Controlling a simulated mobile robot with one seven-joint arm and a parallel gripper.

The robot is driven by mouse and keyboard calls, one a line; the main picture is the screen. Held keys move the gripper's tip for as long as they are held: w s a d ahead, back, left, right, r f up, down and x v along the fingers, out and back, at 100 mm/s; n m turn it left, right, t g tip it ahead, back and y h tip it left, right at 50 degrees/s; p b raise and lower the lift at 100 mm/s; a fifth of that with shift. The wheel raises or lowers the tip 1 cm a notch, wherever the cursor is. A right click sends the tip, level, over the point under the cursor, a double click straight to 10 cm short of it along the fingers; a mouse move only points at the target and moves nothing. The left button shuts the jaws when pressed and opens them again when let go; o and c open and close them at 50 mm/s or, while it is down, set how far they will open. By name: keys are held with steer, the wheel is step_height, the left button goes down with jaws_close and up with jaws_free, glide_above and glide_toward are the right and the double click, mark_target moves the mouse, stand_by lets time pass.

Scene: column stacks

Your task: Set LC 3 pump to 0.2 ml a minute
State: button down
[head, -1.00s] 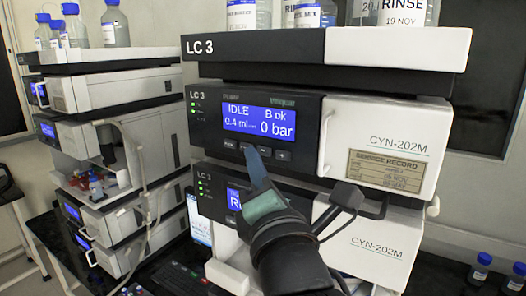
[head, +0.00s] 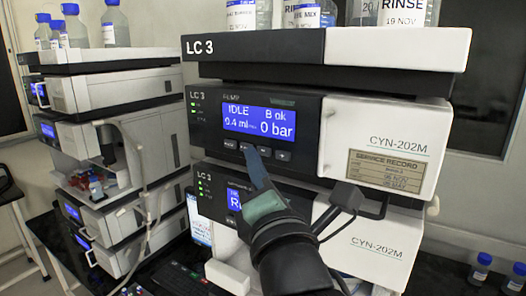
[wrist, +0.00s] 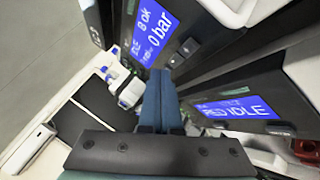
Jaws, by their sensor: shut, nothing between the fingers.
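The LC 3 pump (head: 212,112) is the dark-fronted module below the top tray of the near stack. Its blue display (head: 259,121) reads IDLE, B ok, 0.4 ml and 0 bar; it also shows, turned, in the wrist view (wrist: 152,30). A row of small buttons lies under the display, including the leftmost button (head: 229,144) and the rightmost button (head: 283,156). My gripper (head: 252,158) is shut and empty, its blue fingertips at the second button from the left. I cannot tell whether they touch it. The closed fingers (wrist: 159,85) also show in the wrist view.
Rinse bottles (head: 402,13) stand on the top tray. A white door (head: 383,147) with a handle is right of the display. A second instrument stack (head: 110,90) stands at left.

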stand_by(0.4)
steer(key=shift+w+d+b, duration=0.25)
steer(key=shift+w+b, duration=0.15)
steer(key=shift+b, duration=0.1)
steer(key=shift+w+d+b, duration=0.25)
steer(key=shift+w+b, duration=0.05)
steer(key=shift+b, duration=0.05)
stand_by(0.6)
steer(key=shift+s, duration=0.1)
steer(key=shift+s+a, duration=0.5)
steer(key=shift+s, duration=0.1)
steer(key=shift+b, duration=0.3)
steer(key=shift+s+a, duration=0.75)
steer(key=shift+s, duration=0.25)
steer(key=shift+s+a, duration=0.7)
steer(key=shift+s, duration=0.3)
steer(key=shift+b, duration=0.3)
